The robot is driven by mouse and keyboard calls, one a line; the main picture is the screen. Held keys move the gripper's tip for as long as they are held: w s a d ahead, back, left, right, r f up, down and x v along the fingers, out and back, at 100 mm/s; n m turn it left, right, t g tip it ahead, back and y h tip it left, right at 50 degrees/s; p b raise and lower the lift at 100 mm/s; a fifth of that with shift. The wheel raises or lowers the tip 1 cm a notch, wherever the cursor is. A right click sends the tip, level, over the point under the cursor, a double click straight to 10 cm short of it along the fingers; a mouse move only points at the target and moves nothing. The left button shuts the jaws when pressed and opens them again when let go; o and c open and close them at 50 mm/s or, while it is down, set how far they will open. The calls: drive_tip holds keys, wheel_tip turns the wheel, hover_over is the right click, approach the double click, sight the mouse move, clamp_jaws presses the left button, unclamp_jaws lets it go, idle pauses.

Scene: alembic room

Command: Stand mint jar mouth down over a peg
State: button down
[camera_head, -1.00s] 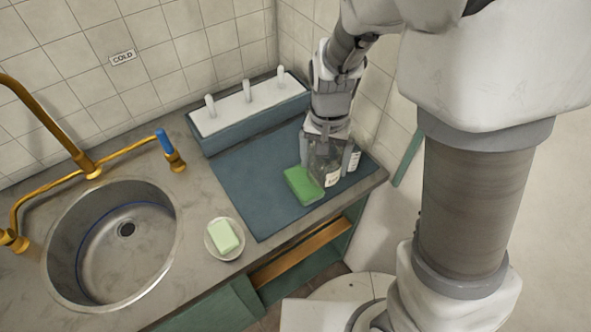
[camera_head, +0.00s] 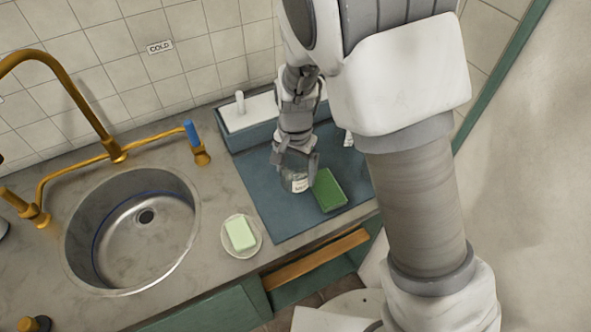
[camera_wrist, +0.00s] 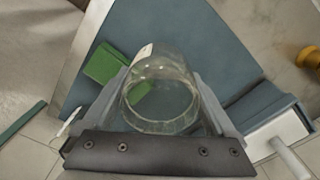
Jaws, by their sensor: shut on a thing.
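My gripper (camera_head: 297,160) is shut on a clear glass jar (camera_head: 294,180) with a pale label I cannot read. In the wrist view the jar (camera_wrist: 160,72) sits between the two fingers, with a round rim toward the camera; whether this is its mouth or base I cannot tell. The jar is over the blue mat, left of the green sponge in the head view; any gap beneath it is unclear. A blue rack (camera_head: 247,136) with a white top stands behind. One white peg (camera_head: 240,101) shows at its left; my arm hides the rest. The wrist view also shows a peg (camera_wrist: 290,158).
The green sponge (camera_head: 330,190) lies on the mat (camera_head: 275,220) close to the jar. Another labelled container (camera_head: 348,138) is mostly hidden behind my arm. A soap dish (camera_head: 254,249) with soap, the sink (camera_head: 130,270) and brass taps (camera_head: 112,152) are to the left.

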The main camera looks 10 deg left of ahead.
sight(294, 181)
drive_tip(key=shift+w+a+f, duration=0.2)
drive_tip(key=shift+f, duration=2)
drive_tip(key=shift+f, duration=0.1)
drive_tip(key=shift+f, duration=0.15)
unclamp_jaws()
drive_tip(key=shift+r, duration=0.2)
